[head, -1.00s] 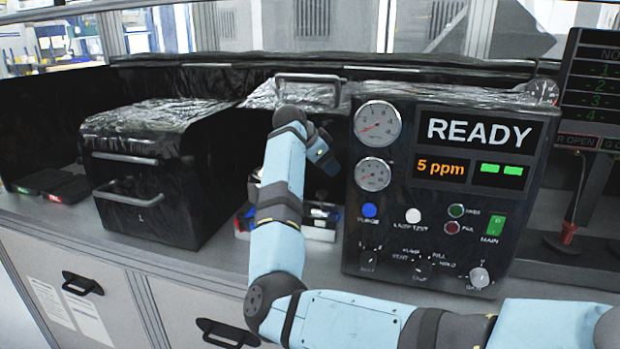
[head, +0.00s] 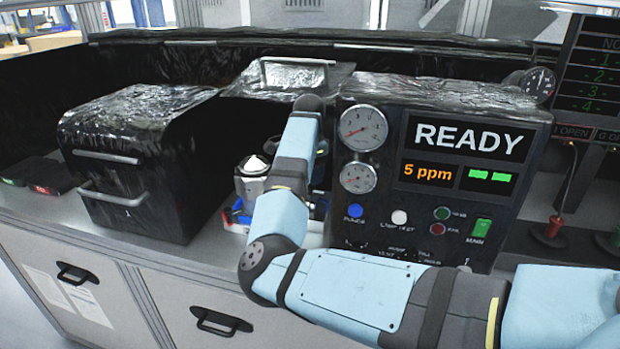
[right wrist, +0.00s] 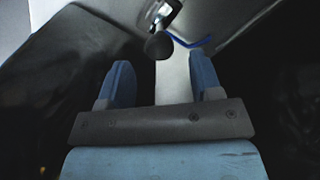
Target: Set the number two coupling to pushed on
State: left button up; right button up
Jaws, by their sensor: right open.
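My right arm reaches into the bay left of the gauge panel. In the right wrist view my right gripper (right wrist: 160,66) is open, with its two blue fingers apart. A dark rounded knob (right wrist: 158,45) shows just beyond and between the fingertips; I cannot tell whether it belongs to the number two coupling. A thin blue line (right wrist: 190,43) and a shiny metal part (right wrist: 160,12) lie past it. In the head view a metal housing with a pale top (head: 252,178) stands in the bay, partly behind my arm. No coupling is clearly identifiable. My left gripper is out of view.
The black gauge panel (head: 440,112) reading READY stands close right of my arm. A black box with handles (head: 130,165) stands left of the bay. A foil-like cover with a handle (head: 290,78) is behind. Drawers (head: 215,300) line the bench front.

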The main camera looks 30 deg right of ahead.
notch_tip(320, 180, down, 2)
jog(key=shift+a+f, duration=0.1)
jog(key=shift+f, duration=0.6)
grip_shut()
